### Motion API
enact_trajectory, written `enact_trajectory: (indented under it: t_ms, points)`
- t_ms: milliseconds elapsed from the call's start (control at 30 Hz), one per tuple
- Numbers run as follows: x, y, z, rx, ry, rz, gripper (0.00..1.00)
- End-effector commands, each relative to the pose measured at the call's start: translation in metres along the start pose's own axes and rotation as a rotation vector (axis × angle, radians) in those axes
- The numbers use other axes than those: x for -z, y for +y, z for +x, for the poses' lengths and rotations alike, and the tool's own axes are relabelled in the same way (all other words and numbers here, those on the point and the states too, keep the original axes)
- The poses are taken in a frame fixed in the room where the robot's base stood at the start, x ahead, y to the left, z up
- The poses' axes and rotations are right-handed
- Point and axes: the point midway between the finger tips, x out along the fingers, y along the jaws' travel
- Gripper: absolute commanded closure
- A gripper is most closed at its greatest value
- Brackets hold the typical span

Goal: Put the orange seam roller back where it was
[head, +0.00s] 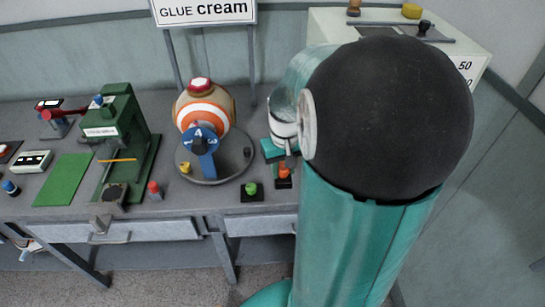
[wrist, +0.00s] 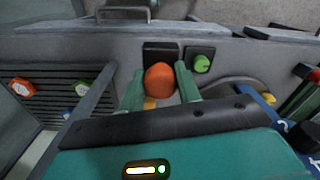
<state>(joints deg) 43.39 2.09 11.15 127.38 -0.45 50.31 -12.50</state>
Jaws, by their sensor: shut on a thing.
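The orange seam roller (wrist: 160,80) sits between the two green fingers of my gripper (wrist: 161,88) in the wrist view, and the fingers are shut on it. In the head view the orange roller (head: 284,170) shows just below my gripper, over a small black block (head: 283,183) at the table's front edge. The black block (wrist: 160,50) lies right beyond the roller in the wrist view. I cannot tell whether the roller touches it. My arm hides part of the gripper in the head view.
A round grey base (head: 216,172) with a striped ball (head: 205,108) and blue clamp (head: 200,140) is further left. A green press (head: 123,125) stands beyond. A white cabinet (head: 330,25) is behind my arm.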

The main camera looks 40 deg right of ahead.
Motion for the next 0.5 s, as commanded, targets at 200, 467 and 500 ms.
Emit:
enact_trajectory:
  t_ms: [200,467,500]
  points:
    - [0.031,0.023,0.030,0.003,-0.005,0.001,0.88]
    - [0.055,0.039,0.062,0.001,-0.002,0.000,0.88]
    - [0.057,0.040,0.064,0.000,-0.001,0.000,0.88]
